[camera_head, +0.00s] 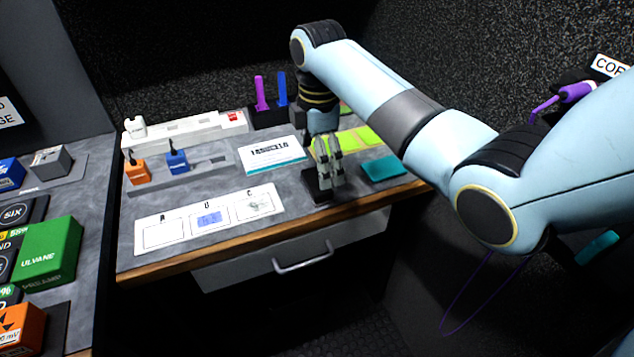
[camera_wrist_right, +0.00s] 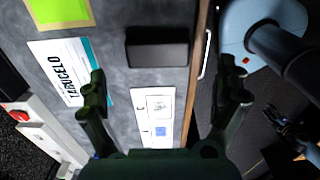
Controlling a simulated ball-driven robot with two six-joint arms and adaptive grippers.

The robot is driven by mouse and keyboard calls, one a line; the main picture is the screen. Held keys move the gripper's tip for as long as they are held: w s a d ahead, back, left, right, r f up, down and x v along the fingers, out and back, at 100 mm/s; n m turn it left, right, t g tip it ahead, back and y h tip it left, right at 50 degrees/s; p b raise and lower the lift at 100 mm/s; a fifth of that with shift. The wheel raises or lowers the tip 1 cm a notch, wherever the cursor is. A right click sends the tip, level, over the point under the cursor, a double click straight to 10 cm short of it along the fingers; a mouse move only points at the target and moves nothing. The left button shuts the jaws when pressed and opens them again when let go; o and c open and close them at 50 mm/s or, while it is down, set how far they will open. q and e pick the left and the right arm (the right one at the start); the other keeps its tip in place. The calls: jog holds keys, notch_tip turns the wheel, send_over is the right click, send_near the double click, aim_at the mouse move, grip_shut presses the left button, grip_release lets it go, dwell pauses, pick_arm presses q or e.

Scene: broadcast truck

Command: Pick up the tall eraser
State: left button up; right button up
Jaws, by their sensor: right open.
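A dark, long block, which I take to be the tall eraser (camera_wrist_right: 157,50), lies on the grey desk near its front edge. In the head view the block (camera_head: 313,185) shows just left of and partly behind my right gripper's fingers. My right gripper (camera_head: 331,184) points down over the desk front, open. In the right wrist view its two fingers stand wide apart with nothing between them, and the block shows beyond the fingertips. A dark jointed part at the lower right of that view may be my left gripper (camera_wrist_right: 291,132); its jaws are unclear.
A white card (camera_head: 272,155), yellow-green notes (camera_head: 362,138) and a teal pad (camera_head: 383,168) lie around the block. A labelled white sheet (camera_head: 207,219) lies to the left. Pens stand in a dark holder (camera_head: 268,118) behind. A drawer handle (camera_head: 303,258) juts out below.

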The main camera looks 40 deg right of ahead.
aim_at(317, 180)
jog(key=shift+f, duration=0.5)
jog(key=shift+d+f, duration=0.1)
jog(key=shift+f, duration=0.25)
notch_tip(317, 180, down, 5)
jog(key=shift+w+r+b, duration=0.1)
jog(key=shift+w+b, duration=0.05)
jog(key=shift+b, duration=0.15)
pick_arm(q)
jog(key=shift+w+d+f, duration=0.2)
jog(key=shift+d+f, duration=0.1)
jog(key=shift+d, duration=0.3)
pick_arm(e)
jog(key=c, duration=1)
pick_arm(q)
jog(key=shift+a, duration=0.3)
jog(key=shift+s, duration=0.1)
pick_arm(e)
jog(key=shift+r, duration=0.15)
